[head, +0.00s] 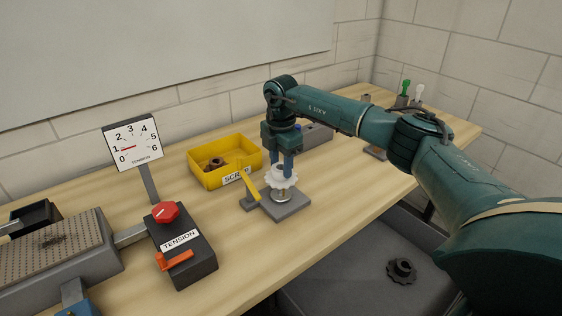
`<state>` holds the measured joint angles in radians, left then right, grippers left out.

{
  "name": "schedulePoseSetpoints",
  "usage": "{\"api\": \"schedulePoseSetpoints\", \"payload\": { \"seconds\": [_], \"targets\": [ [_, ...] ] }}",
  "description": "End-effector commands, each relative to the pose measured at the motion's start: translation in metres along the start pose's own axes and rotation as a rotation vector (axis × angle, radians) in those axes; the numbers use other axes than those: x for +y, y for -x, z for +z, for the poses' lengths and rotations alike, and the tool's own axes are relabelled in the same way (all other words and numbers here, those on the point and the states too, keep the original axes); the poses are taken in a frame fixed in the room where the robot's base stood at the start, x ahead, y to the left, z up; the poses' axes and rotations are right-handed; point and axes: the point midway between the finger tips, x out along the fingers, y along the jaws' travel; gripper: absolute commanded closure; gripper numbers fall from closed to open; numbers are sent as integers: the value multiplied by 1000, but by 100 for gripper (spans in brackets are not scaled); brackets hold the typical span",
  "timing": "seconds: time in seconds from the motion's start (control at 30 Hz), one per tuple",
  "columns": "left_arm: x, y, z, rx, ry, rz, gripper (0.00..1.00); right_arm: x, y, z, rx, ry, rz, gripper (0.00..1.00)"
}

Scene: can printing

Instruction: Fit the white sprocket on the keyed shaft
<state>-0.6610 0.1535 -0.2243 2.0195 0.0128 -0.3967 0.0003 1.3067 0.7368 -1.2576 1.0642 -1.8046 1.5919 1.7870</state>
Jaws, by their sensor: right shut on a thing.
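The white sprocket (290,180) is held level by my right gripper (287,172), whose blue fingers point straight down and are shut on it. The sprocket is directly over a short metallic shaft (283,196), which stands on a grey base plate (290,209) on the table. The sprocket hides the shaft's top, so I cannot tell whether it is around the shaft or just above it. The key is not discernible. A yellow lever (248,188) stands beside the plate. My left gripper is not in view.
A yellow scrap bin (205,180) holding brown parts stands behind. A tension box (182,250) with a red knob and an orange handle, and a dial (132,142) near 1, stand left. A dark sprocket (401,271) lies on a grey surface below the table's front edge.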

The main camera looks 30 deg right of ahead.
Motion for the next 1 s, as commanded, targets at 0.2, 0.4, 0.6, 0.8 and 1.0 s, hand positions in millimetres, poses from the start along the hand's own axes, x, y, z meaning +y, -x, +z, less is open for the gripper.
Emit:
{"api": "schedulePoseSetpoints", "payload": {
  "seconds": [0.2, 0.4, 0.6, 0.8, 1.0],
  "targets": [
    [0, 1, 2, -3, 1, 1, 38, 0, 0, 0, 0, 0, 1, 85],
    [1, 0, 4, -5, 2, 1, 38, 0, -2, 0, 0, 0, 1, 85],
    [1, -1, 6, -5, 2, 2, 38, 0, -8, 0, 0, 0, 1, 85],
    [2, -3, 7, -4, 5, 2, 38, 0, -12, 0, 0, 0, 1, 85],
    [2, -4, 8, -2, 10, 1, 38, 0, -18, 0, 0, 0, 1, 85]
  ]
}}
